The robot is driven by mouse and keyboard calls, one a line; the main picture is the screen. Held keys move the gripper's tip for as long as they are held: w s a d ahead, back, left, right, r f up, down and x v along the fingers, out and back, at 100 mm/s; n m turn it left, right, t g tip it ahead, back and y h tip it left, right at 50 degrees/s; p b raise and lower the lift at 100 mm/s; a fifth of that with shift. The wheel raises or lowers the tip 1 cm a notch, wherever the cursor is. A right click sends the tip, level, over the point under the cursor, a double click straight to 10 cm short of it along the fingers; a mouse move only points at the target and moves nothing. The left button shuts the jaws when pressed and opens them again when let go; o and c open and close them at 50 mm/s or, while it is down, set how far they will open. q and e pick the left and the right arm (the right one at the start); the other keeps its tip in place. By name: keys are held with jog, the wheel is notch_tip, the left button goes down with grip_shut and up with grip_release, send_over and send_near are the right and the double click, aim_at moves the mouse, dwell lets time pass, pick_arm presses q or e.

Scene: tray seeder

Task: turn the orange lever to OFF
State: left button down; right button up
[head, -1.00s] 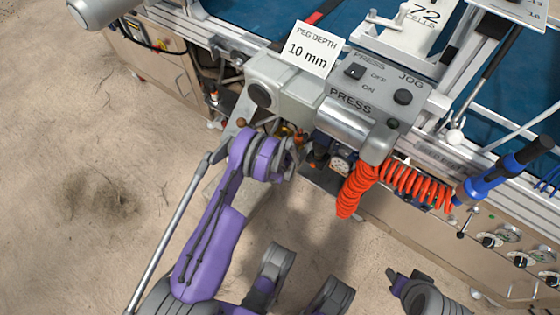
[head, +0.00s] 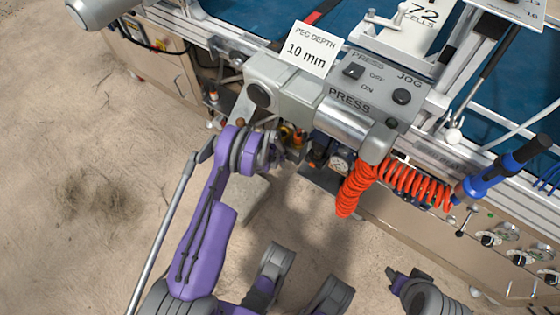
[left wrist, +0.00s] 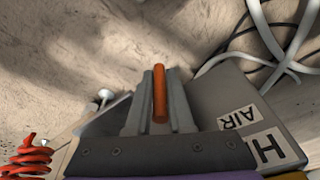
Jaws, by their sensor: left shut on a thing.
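The orange lever (left wrist: 159,98) shows in the left wrist view as a slim upright bar between the two grey fingers of my left gripper (left wrist: 160,90). The gripper is shut on it. In the head view my left gripper (head: 285,152) reaches in beside and below the press head, and its fingertips are partly hidden there. I cannot clearly make out the lever in the head view. A grey block with an AIR label (left wrist: 237,117) stands right of the fingers in the wrist view. No OFF mark for the lever is readable. My right gripper cannot be made out.
The press head (head: 345,120) and its control box with switch and JOG knob (head: 402,96) overhang the gripper. A red coiled hose (head: 357,190) hangs to the right, with a gauge (head: 339,164) close by. The floor (head: 90,160) at left is clear.

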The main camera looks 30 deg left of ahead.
pick_arm(q)
jog(key=shift+d+h, duration=0.2)
jog(key=shift+h, duration=0.1)
jog(key=c, duration=1.1)
grip_release()
jog(key=shift+r, duration=0.15)
jog(key=p+v, duration=0.2)
jog(key=v, duration=0.5)
jog(key=shift+s+r, duration=0.1)
jog(key=shift+s, duration=0.1)
